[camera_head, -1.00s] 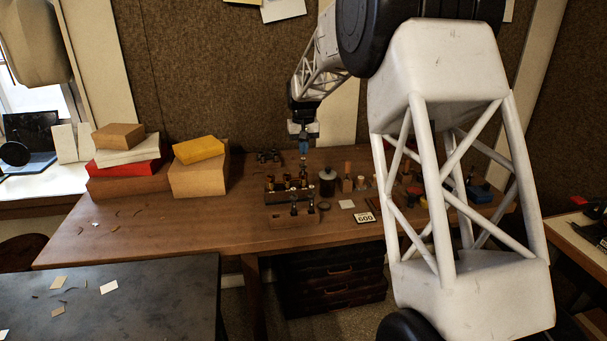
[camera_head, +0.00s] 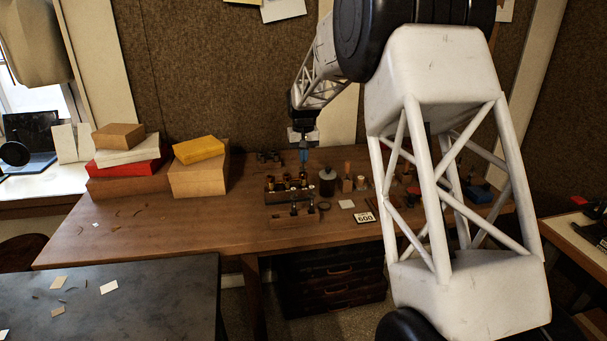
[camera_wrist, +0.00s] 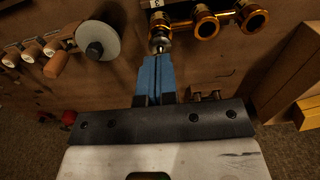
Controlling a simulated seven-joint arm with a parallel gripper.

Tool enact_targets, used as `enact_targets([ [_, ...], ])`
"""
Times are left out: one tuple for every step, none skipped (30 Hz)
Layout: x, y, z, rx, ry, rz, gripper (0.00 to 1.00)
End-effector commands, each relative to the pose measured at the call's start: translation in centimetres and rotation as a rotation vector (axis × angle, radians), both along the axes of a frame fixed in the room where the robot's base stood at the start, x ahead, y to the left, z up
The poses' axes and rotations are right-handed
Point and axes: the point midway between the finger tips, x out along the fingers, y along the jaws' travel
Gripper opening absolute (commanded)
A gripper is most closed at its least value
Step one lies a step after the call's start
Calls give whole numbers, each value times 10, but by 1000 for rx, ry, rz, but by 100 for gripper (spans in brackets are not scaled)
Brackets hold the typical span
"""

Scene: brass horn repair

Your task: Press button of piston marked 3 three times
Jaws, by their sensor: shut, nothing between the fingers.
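Two brass-ringed pistons (camera_wrist: 206,25) stand beside that one in the same row. A white label on the block (camera_wrist: 157,3) is cut off by the picture's top edge, and its mark is not clearly readable. In the head view the piston marks are too small to read.
A wooden stand with dark pieces (camera_head: 283,221) is in front of the block. A jar (camera_head: 327,184) and a "600" card (camera_head: 364,217) are to the right. Stacked boxes (camera_head: 198,176) stand left. The bench's left front is mostly clear. In the wrist view, a grey disc (camera_wrist: 98,40) lies left.

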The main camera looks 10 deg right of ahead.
Motion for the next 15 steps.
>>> enact_targets([
  [0, 0, -2, 0, 1, 0, 0],
  [0, 0, -3, 0, 1, 0, 0],
  [0, 0, -4, 0, 1, 0, 0],
  [0, 0, -5, 0, 1, 0, 0],
  [0, 0, -5, 0, 1, 0, 0],
  [0, 0, -5, 0, 1, 0, 0],
  [0, 0, -5, 0, 1, 0, 0],
  [0, 0, -5, 0, 1, 0, 0],
  [0, 0, -5, 0, 1, 0, 0],
  [0, 0, -5, 0, 1, 0, 0],
  [0, 0, -4, 0, 1, 0, 0],
  [0, 0, -4, 0, 1, 0, 0],
  [0, 0, -3, 0, 1, 0, 0],
  [0, 0, -2, 0, 1, 0, 0],
  [0, 0, 0, 0, 1, 0, 0],
])
